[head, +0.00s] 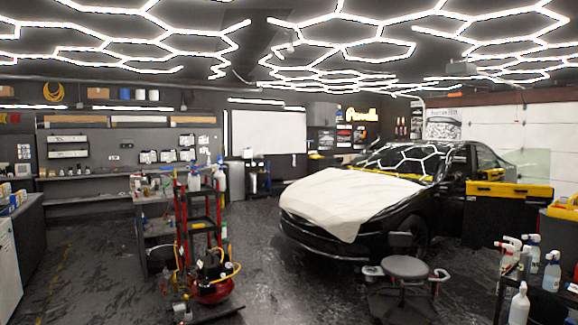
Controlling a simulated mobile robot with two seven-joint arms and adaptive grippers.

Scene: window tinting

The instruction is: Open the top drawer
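No drawer front shows clearly enough for me to name it as the top drawer. A pale cabinet-like unit (8,275) stands at the left edge, partly cut off by the frame, and I cannot make out drawers on it. A dark workbench (143,245) with bottles and small items on top stands left of centre, partly hidden behind a red and black cart. Neither of my grippers is in view.
A black car (420,215) with a white cover (345,198) on its hood fills the right middle. A grey stool (405,268) stands before it. The red and black cart (215,200) stands left of centre. Spray bottles (520,303) are at lower right. Floor (90,270) is clear at left.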

